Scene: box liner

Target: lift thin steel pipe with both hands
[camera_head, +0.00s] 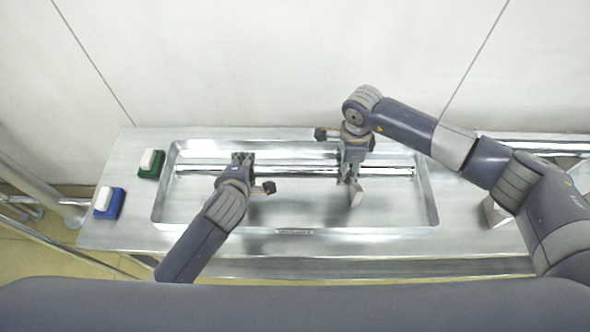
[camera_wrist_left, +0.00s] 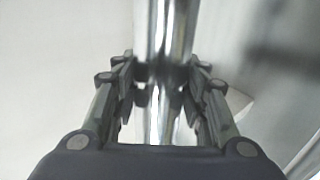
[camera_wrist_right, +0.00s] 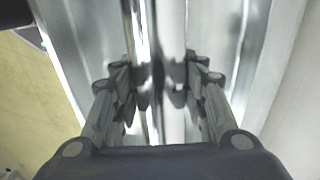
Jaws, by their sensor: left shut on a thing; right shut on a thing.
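The thin steel pipe (camera_head: 295,171) is shiny and runs left to right over the back part of the steel tray (camera_head: 290,228). My left gripper (camera_head: 243,160) is shut on the pipe left of its middle. In the left wrist view the pipe (camera_wrist_left: 168,30) passes between the fingers (camera_wrist_left: 160,85). My right gripper (camera_head: 350,172) is shut on the pipe right of its middle. In the right wrist view the pipe (camera_wrist_right: 143,30) runs between the fingers (camera_wrist_right: 160,85). The parts of the pipe inside both grippers are hidden. I cannot tell whether the pipe touches the tray.
A green block with a white top (camera_head: 151,164) and a blue one with a white top (camera_head: 109,203) stand on the steel table (camera_head: 110,237) left of the tray. A small pale block-like piece (camera_head: 356,196) shows below my right gripper. A wall stands behind.

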